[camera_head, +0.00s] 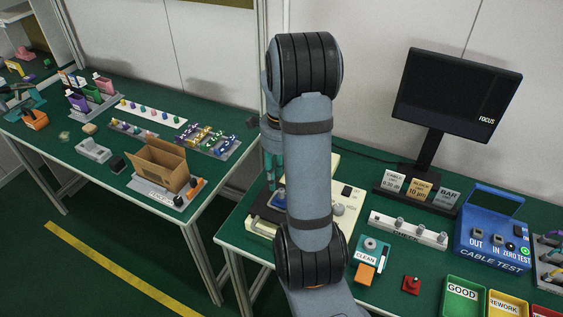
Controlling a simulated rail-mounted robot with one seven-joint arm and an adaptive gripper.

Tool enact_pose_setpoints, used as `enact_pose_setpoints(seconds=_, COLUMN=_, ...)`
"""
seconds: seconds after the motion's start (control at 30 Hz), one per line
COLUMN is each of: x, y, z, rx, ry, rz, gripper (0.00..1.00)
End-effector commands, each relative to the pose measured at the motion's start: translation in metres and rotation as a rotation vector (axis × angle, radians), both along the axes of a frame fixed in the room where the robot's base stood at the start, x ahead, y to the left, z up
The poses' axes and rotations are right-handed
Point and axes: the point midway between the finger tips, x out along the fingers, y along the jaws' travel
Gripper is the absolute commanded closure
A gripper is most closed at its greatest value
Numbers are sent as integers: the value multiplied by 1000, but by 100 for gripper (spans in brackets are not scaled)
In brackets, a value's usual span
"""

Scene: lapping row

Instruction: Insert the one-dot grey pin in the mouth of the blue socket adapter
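My gripper (271,176), with teal fingers, points down over the left part of a cream-coloured machine (258,228). My own arm stands in front and hides much of the gripper and machine. I cannot tell whether the fingers are open or hold anything. A small blue part (279,201) shows on the machine's dark plate below the fingers; it may be the blue socket adapter, but its mouth cannot be made out.
A cardboard box (160,165) stands on the left table; a floor gap separates the tables.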

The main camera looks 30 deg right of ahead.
Motion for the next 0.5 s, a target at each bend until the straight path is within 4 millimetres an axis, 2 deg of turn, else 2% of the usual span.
enact_pose_setpoints(seconds=0.03, x=2, y=-1, z=12, rx=-2, ry=-7, rz=-1, gripper=64)
enact_pose_setpoints(seconds=0.2, x=1, y=0, z=45, rx=-1, ry=-4, rz=0, gripper=64)
enact_pose_setpoints(seconds=0.33, x=1, y=0, z=61, rx=-1, ry=-2, rz=0, gripper=64)
enact_pose_setpoints(seconds=0.5, x=0, y=0, z=70, rx=0, ry=0, rz=0, gripper=64)
